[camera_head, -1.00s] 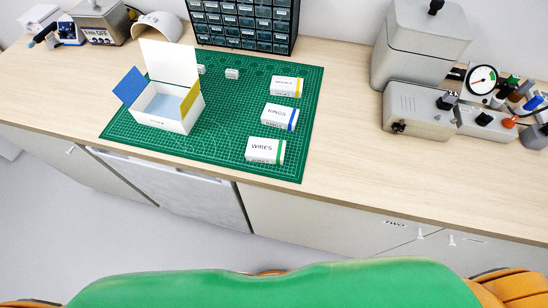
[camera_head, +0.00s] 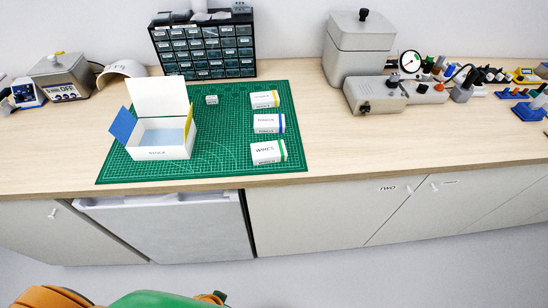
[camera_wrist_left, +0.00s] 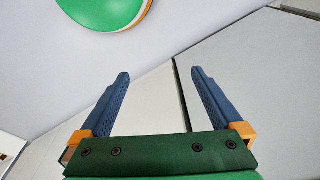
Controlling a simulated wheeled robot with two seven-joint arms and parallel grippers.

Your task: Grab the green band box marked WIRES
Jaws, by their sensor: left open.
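The white box marked WIRES with a green band (camera_head: 268,152) lies on the green cutting mat (camera_head: 220,170), near its front right corner. Behind it on the mat are a box with a blue band (camera_head: 268,124) and a box with a yellow band (camera_head: 264,100). My left gripper (camera_wrist_left: 158,78) shows in the left wrist view, open and empty, with grey cabinet fronts and floor behind it. It is away from the boxes and not in the head view. My right gripper is not in view.
An open white box (camera_head: 160,152) with raised flaps stands on the mat's left side. A drawer cabinet (camera_head: 205,48) stands behind. A grey tank (camera_head: 358,50) and instruments are to the right. Bare bench (camera_head: 345,145) lies right of the mat.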

